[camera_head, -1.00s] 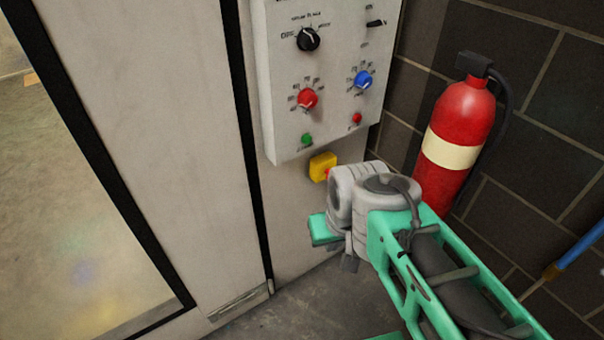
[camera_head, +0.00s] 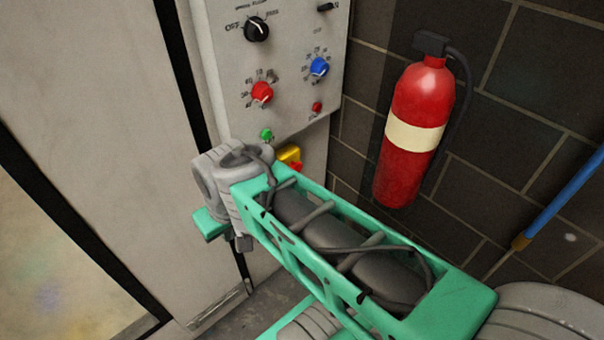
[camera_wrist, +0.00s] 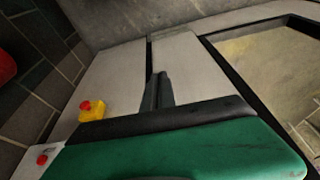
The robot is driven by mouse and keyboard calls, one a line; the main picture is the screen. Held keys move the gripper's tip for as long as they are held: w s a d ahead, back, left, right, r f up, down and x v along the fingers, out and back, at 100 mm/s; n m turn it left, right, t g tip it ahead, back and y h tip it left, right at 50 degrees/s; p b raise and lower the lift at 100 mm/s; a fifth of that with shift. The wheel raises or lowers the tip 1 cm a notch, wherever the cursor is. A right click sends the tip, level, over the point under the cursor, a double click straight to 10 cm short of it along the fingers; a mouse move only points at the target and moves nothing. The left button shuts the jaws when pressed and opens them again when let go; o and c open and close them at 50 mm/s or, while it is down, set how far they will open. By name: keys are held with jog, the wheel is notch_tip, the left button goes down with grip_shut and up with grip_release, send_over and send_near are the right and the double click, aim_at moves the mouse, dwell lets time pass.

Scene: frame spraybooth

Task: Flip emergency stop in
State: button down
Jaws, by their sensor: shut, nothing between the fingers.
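The emergency stop is a yellow box (camera_head: 288,153) with a red button (camera_head: 296,166), on the pale booth wall just below the control panel. In the head view my arm hides part of its lower left. In the head view the fingers are mostly hidden behind my wrist.
The grey control panel (camera_head: 290,95) carries black, red and blue knobs and small buttons. A red fire extinguisher (camera_head: 415,110) hangs on the dark brick wall at right. A blue pole (camera_head: 565,200) is farther right. A black-framed window (camera_wrist: 275,60) is at right in the wrist view.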

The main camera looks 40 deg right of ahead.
aim_at(298, 171)
jog(key=w+d+f+m+t+y+b, duration=0.25)
jog(key=w+d+f+m, duration=0.2)
jog(key=d+f, duration=0.35)
jog(key=w+d+f+m+t+y+b, duration=0.1)
jog(key=w+d+f+m+b, duration=0.25)
jog(key=w+d+f, duration=0.45)
jog(key=s+d+m+t+h, duration=0.1)
jog(key=s+d+m+t, duration=0.1)
jog(key=d, duration=0.4)
jog(key=s+d+f+m+t+h+b, duration=0.1)
jog(key=s+d+m+t, duration=0.2)
jog(key=d, duration=0.4)
jog(key=s+d+m+t+h, duration=0.1)
jog(key=s+d+m+t, duration=0.1)
jog(key=s+d+m, duration=0.2)
jog(key=d, duration=0.3)
jog(key=shift+s+f+m+t, duration=0.15)
jog(key=shift+s+m+t, duration=0.1)
jog(key=shift+m+t, duration=0.15)
jog(key=shift+w+a+h, duration=0.1)
jog(key=shift+h, duration=0.15)
jog(key=x, duration=1.3)
jog(key=shift+w+a+r, duration=0.1)
jog(key=shift+w+r, duration=0.05)
jog(key=shift+r, duration=0.25)
jog(key=shift+w, duration=0.35)
